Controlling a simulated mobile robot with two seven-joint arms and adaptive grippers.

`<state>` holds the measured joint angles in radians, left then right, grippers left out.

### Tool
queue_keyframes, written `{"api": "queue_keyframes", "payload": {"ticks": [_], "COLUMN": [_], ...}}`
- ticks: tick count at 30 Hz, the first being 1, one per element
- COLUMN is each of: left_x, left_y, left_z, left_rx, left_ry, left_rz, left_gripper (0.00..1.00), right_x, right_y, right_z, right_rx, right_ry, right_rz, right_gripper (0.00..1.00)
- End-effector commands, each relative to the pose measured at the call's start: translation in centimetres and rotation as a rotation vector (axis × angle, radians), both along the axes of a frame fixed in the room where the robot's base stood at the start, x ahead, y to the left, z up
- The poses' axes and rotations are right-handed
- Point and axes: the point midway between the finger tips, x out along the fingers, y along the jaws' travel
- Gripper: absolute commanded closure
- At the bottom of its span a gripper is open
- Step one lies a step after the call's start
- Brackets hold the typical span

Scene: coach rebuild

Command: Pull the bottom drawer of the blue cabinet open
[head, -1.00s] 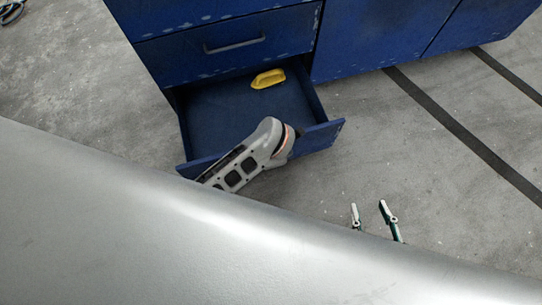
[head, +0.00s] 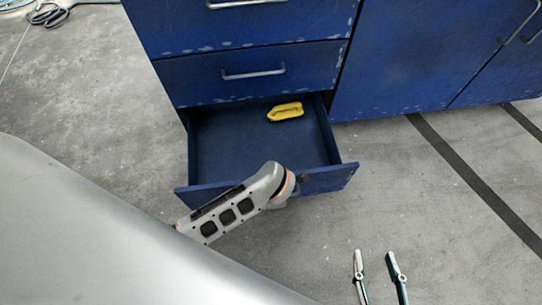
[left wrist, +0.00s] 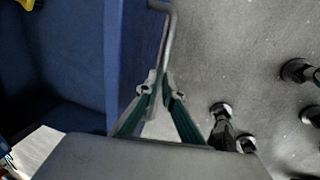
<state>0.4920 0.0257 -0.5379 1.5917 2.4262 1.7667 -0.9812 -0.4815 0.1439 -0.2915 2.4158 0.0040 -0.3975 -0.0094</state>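The blue cabinet (head: 250,33) stands at the top of the head view. Its bottom drawer (head: 330,179) is pulled well out and shows its floor. My left arm lies across the drawer front in the head view and hides the left gripper there. In the left wrist view, my left gripper (left wrist: 160,88) has its fingertips close together on the metal bar handle (left wrist: 172,30) of the drawer front (left wrist: 125,50). The handle's end runs between the fingertips. My right gripper (head: 377,264) shows at the lower right of the head view, its two fingers apart and empty.
A yellow object (head: 285,111) lies inside the drawer near the back. The drawer (head: 253,74) above is closed. Concrete floor with dark stripes (head: 465,175) lies clear to the right. Cables (head: 47,14) lie at the top left.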

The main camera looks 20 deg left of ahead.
Motion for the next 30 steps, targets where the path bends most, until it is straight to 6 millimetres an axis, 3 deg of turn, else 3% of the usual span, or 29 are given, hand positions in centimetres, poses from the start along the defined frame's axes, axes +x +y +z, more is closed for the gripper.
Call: {"api": "queue_keyframes", "payload": {"ticks": [5,13,22,25,30], "left_x": [-0.5,-3.7,-3.9,-3.9,-3.9], "left_y": [-0.4,-2.6,-2.6,-2.6,-2.6], "left_z": [0.0,0.0,-0.1,-0.1,-0.1], "left_rx": [-0.001,-0.003,-0.001,-0.001,0.000], "left_ry": [0.002,0.004,0.003,0.003,0.002], "left_rz": [-0.001,-0.001,-0.001,-0.001,0.000], "left_gripper": [1.00,1.00,1.00,0.75,0.75], "right_x": [0.1,0.2,-0.6,-0.5,-0.4], "right_y": [0.0,-0.3,-0.5,-0.5,-0.5], "right_z": [0.1,0.1,-1.1,-0.9,-0.6], "right_rx": [-0.001,-0.017,-0.030,-0.030,-0.027], "right_ry": [-0.004,-0.003,0.020,0.017,0.011], "right_rz": [0.000,0.001,0.011,0.011,0.010], "right_gripper": [0.60,0.60,0.60,0.60,0.60]}}
